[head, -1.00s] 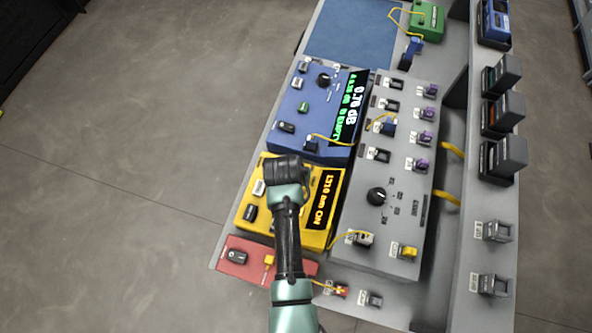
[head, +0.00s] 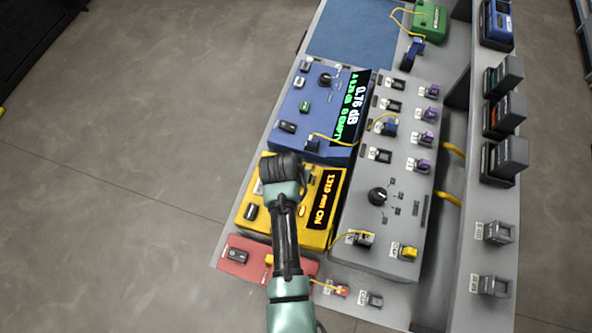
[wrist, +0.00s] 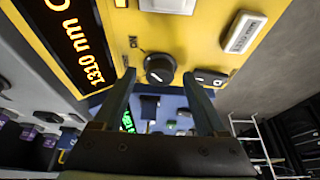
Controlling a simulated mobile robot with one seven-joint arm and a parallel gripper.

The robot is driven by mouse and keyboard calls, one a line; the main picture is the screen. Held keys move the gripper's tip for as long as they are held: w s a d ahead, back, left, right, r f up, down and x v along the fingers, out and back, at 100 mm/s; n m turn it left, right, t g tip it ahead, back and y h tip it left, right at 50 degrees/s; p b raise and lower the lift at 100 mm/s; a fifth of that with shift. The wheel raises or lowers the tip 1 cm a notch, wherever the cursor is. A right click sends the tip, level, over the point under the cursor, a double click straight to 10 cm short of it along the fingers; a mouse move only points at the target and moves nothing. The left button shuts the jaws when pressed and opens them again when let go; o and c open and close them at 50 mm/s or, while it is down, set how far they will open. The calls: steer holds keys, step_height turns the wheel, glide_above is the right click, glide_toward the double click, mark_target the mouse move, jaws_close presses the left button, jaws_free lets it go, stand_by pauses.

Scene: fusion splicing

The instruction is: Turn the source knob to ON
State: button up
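The yellow source box (head: 250,225) has a display (head: 327,199) that reads "1310 nm ON" in the head view. In the wrist view its dark round source knob (wrist: 160,68) has a pale pointer mark on its face. My gripper (wrist: 159,78) is open, with one fingertip on each side of the knob. Gaps show between the knob and both fingers, so I see no grip on it. In the head view my dark wrist covers the knob and fingertips.
A blue meter box (head: 290,105) reading 0.76 dB stands behind the yellow box. A grey panel (head: 372,225) with another knob and ports is to the right, and a red box (head: 238,270) is in front. Thin yellow cables cross between the boxes.

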steer(key=v, duration=1.3)
steer(key=shift+w, duration=0.1)
stand_by(0.4)
